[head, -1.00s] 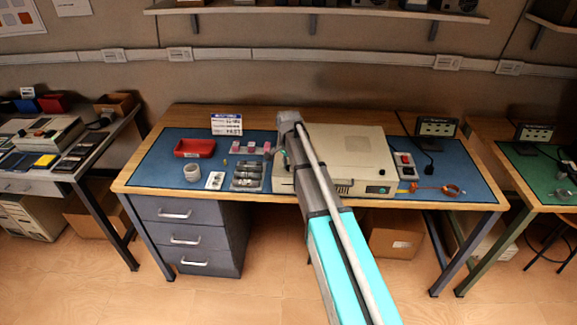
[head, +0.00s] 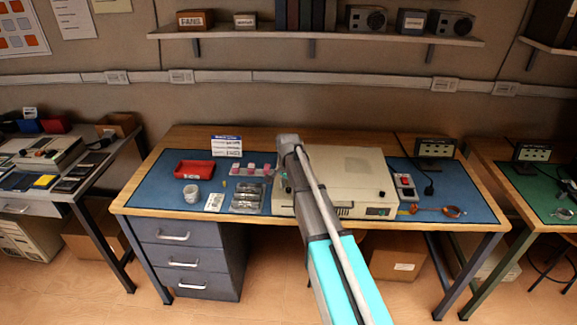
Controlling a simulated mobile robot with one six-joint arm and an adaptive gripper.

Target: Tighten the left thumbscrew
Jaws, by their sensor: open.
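The beige instrument case (head: 350,165) stands on the blue mat, right of the middle of the workbench. My arm reaches up from the bottom and crosses the left part of the case, hiding some of its top and front. My gripper is not visible; the arm's far end at the case's back left corner covers whatever lies behind it. A small dark spot shows at the case's left edge, too small to tell whether it is a thumbscrew. I cannot make out the left thumbscrew.
On the blue mat (head: 150,190) left of the case are a red tray (head: 194,169), a white cup (head: 191,194) and several small parts (head: 247,198). A shelf (head: 340,40) runs above.

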